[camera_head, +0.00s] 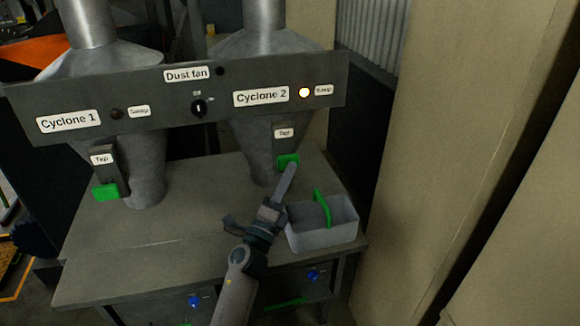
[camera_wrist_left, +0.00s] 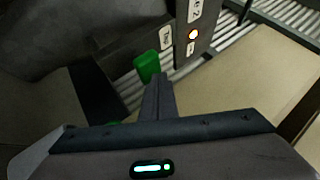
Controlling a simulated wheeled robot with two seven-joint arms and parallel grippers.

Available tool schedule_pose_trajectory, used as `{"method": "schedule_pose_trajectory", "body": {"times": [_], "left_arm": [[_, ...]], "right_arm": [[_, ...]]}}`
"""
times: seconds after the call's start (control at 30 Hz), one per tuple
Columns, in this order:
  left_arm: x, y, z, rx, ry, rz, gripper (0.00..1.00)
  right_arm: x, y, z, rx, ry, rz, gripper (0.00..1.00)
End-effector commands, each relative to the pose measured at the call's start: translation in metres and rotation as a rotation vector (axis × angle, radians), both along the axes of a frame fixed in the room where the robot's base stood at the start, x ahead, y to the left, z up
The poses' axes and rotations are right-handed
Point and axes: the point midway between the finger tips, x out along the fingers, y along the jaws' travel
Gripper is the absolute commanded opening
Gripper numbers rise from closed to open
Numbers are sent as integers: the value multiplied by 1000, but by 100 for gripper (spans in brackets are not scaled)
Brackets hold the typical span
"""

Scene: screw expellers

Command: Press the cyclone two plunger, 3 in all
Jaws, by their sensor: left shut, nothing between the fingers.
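The cyclone two plunger is a green block (camera_head: 287,160) under a "Tap" label on the right-hand cone, below the Cyclone 2 sign (camera_head: 261,97). My left gripper (camera_head: 291,168) is shut and empty, its fingertips at the plunger's lower right edge. In the left wrist view the green plunger (camera_wrist_left: 147,66) stands just beyond the shut fingers (camera_wrist_left: 158,80). I cannot tell whether they touch it. The lamp (camera_head: 304,92) beside the Cyclone 2 sign is lit and also glows in the left wrist view (camera_wrist_left: 193,35). My right gripper is not in view.
A grey bin with a green handle (camera_head: 335,238) stands on the bench right of my left wrist. Cyclone 1 has its own green plunger (camera_head: 106,192) and an unlit lamp (camera_head: 116,114). A dust fan knob (camera_head: 199,107) sits mid-panel. A tall beige cabinet (camera_head: 450,150) closes the right side.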

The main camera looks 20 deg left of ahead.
Motion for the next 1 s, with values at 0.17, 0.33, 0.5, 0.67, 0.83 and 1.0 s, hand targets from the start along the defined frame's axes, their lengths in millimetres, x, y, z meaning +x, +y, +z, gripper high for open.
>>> {"method": "schedule_pose_trajectory", "body": {"times": [0.17, 0.33, 0.5, 0.67, 0.83, 1.0], "left_arm": [[2, 2, 1, 0, 0, 1, 0], [3, 3, 0, 0, 0, 1, 0], [5, 4, 0, 0, 0, 1, 0], [6, 5, 0, 0, 1, 2, 0], [7, 6, 0, 0, 0, 2, 0], [8, 6, 0, -1, 0, 2, 0]], "right_arm": [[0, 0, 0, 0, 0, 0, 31], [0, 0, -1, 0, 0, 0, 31], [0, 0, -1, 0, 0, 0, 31], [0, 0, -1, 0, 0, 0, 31], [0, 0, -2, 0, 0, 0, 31], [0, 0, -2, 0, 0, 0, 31]]}}
